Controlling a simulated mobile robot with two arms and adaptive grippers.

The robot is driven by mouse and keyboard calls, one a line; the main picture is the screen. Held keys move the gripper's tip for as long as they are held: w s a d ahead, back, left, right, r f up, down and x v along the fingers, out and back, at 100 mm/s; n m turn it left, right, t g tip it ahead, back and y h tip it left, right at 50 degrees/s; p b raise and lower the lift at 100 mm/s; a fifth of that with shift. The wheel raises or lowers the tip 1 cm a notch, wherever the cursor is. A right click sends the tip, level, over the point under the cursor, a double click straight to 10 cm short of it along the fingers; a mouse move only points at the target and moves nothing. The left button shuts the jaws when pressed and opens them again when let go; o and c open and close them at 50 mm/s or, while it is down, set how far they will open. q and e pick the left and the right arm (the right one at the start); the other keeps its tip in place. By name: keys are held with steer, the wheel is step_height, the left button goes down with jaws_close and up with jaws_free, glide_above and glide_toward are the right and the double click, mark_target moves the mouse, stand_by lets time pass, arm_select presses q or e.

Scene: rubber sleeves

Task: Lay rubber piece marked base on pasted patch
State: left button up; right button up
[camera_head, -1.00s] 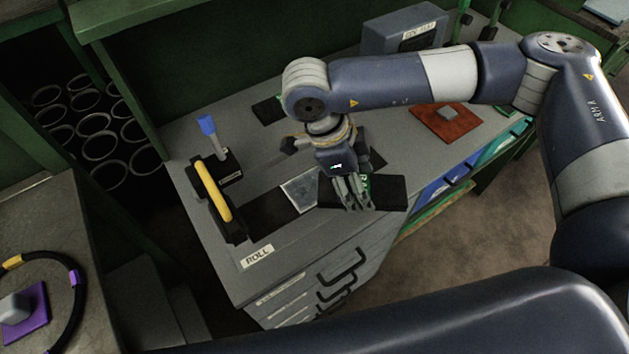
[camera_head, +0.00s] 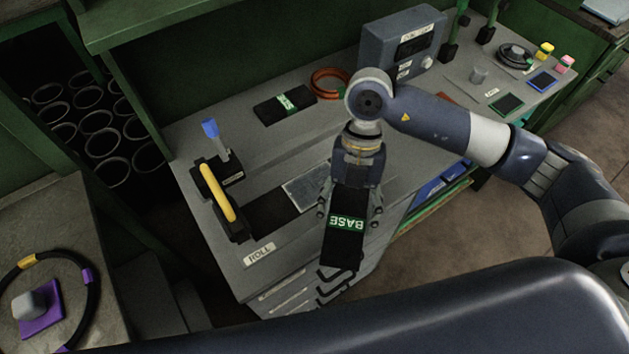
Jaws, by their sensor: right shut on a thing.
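The black rubber piece (camera_head: 342,250) has a green band reading BASE. My right gripper (camera_head: 350,212) is shut on it, with a finger at each long side. The piece hangs out toward the front edge of the bench, over the drawer handles in the picture. The pasted patch (camera_head: 305,187) is a shiny grey rectangle on a black strip (camera_head: 275,215), just left of the gripper. Its right end is partly hidden behind the gripper and the piece. My left gripper is not in view.
Another black piece with a green band (camera_head: 285,104) lies behind. A grey control box (camera_head: 402,45) stands at the back. A ROLL label (camera_head: 258,255) marks the front.

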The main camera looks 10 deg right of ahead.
steer(key=m, duration=0.1)
steer(key=s+m+y, duration=0.1)
steer(key=m, duration=0.1)
steer(key=m+t, duration=0.1)
steer(key=shift+s+a+m+y+p, duration=0.3)
steer(key=shift+s+m+p, duration=0.05)
steer(key=shift+m+p, duration=0.05)
steer(key=m, duration=0.1)
steer(key=m+t, duration=0.1)
steer(key=s+m, duration=0.1)
steer(key=m, duration=0.1)
steer(key=shift+a+y, duration=0.4)
steer(key=w+p, duration=0.1)
steer(key=w, duration=0.4)
steer(key=w+a+f+p, duration=0.1)
steer(key=w, duration=0.4)
steer(key=w+p, duration=0.2)
steer(key=w, duration=0.4)
steer(key=shift+a+f, duration=0.2)
steer(key=shift+f, duration=0.05)
step_height(320, 180, down, 3)
steer(key=shift+f+p, duration=0.1)
steer(key=shift+p, duration=0.65)
steer(key=shift+f, duration=0.25)
steer(key=o, duration=1.2)
steer(key=shift+o, duration=0.2)
steer(key=shift+r+t, duration=0.1)
steer(key=shift+t, duration=0.2)
